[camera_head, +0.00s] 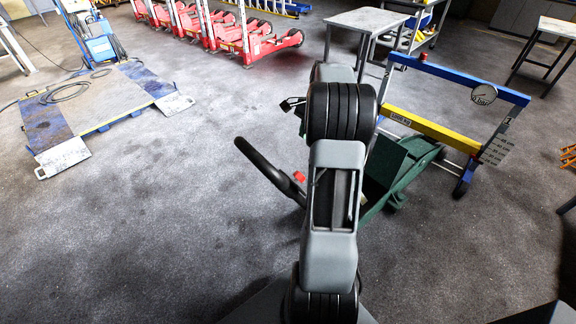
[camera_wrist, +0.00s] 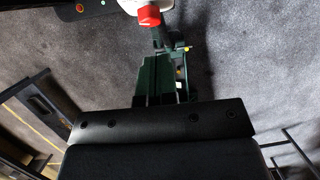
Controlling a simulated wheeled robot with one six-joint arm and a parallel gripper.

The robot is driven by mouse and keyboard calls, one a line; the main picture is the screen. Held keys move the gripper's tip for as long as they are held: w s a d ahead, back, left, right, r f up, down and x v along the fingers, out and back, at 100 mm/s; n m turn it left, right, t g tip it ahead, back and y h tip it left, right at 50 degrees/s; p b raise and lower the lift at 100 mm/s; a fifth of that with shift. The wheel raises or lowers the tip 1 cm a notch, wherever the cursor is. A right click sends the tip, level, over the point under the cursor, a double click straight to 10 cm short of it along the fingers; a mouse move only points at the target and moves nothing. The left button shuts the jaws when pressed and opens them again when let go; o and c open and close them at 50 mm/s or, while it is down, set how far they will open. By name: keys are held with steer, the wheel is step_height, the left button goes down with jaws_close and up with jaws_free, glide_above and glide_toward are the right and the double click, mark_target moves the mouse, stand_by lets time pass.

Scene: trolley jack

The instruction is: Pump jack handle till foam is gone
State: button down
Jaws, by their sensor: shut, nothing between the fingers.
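A green trolley jack (camera_head: 405,165) stands on the floor, partly hidden behind my arm. Its black handle (camera_head: 262,160) slants up to the left, with a red part (camera_head: 299,177) near its lower end. In the wrist view the jack's green body (camera_wrist: 160,75) and a red part (camera_wrist: 148,15) show beyond a dark bar. My gripper (camera_head: 291,104) is the small dark tip left of my arm in the head view; it is shut and empty, apparently apart from the handle. I cannot make out any foam.
A blue frame (camera_head: 462,77) with a yellow beam (camera_head: 430,128) and a round gauge (camera_head: 484,94) stands by the jack. Red jacks (camera_head: 245,45) line the back. A metal table (camera_head: 368,20) stands behind. A blue-edged platform (camera_head: 100,102) lies left. Floor left of the handle is clear.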

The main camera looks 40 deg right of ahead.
steer(key=x, duration=0.9)
steer(key=shift+a+f, duration=0.1)
steer(key=shift+f, duration=0.05)
steer(key=a, duration=0.1)
steer(key=a+f, duration=0.1)
steer(key=shift+a+f, duration=0.3)
steer(key=shift+f, duration=0.05)
steer(key=shift+a+f+p, duration=0.3)
steer(key=shift+a, duration=0.3)
